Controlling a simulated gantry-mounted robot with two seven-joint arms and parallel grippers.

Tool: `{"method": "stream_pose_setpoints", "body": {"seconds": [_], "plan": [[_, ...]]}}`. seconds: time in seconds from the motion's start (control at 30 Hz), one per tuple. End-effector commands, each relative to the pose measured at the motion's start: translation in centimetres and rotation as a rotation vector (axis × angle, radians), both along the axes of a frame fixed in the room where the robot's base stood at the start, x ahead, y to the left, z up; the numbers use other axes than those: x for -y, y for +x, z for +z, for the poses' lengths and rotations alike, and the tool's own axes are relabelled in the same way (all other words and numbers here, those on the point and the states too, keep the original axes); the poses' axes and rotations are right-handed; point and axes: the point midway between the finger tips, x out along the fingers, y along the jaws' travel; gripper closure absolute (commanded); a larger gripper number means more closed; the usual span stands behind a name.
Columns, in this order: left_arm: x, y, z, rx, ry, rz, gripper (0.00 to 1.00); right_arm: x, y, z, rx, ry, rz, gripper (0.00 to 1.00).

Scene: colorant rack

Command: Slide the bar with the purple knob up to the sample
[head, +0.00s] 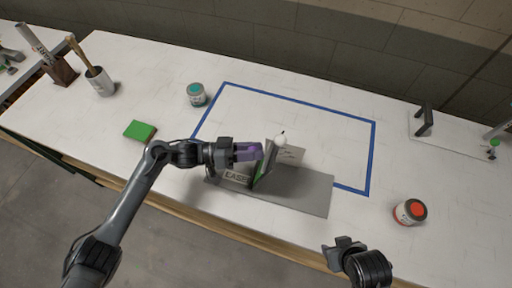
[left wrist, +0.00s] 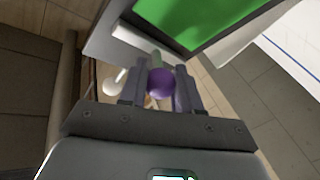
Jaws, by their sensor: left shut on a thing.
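My left gripper (head: 250,152) is at a grey stand (head: 318,192) near the table's front edge. In the left wrist view, the round purple knob (left wrist: 160,82) sits between the two fingers of my left gripper (left wrist: 157,88), which is shut on it. A short pale bar (left wrist: 157,58) shows just beyond the knob. The stand holds a green sample (left wrist: 195,18) on its tilted panel; only a green sliver shows in the head view. A white knob (head: 281,140) shows beside the panel. My right gripper (head: 345,244) is low at right, over the front edge; its fingers are unclear.
Blue tape (head: 372,160) frames a clear area behind the stand. A green block (head: 140,130) and a teal-topped jar (head: 196,94) lie left. An orange-topped jar (head: 410,211) stands right. A brush cup (head: 100,82) and a black-handled fixture (head: 424,120) are farther out.

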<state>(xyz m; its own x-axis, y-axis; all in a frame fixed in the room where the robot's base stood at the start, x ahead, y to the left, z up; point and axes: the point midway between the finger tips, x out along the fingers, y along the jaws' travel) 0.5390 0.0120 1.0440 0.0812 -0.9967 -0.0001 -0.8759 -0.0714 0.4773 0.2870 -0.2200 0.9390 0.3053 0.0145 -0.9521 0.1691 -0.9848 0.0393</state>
Motion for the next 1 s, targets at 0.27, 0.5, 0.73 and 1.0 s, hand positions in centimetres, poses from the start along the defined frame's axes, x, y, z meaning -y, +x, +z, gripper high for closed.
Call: {"method": "stream_pose_setpoints", "body": {"seconds": [0.27, 0.5, 0.73, 1.0], "plan": [[-0.3, 0.1, -1.0, 0.001, 0.000, 0.000, 1.00, -0.1, 0.0, -0.6, -0.001, 0.004, -0.003, 0.57], [-0.2, 0.1, -0.9, 0.000, 0.000, 0.000, 0.43, -0.2, 0.0, -0.5, 0.001, 0.010, -0.006, 0.57], [-0.2, 0.1, -0.9, 0.000, 0.000, 0.000, 0.43, -0.2, 0.0, -0.5, 0.000, 0.011, -0.007, 0.57], [-2.0, 0.0, -1.1, 0.000, 0.002, 0.001, 0.43, -0.2, 0.0, -0.7, 0.001, 0.008, -0.006, 0.57]]}}
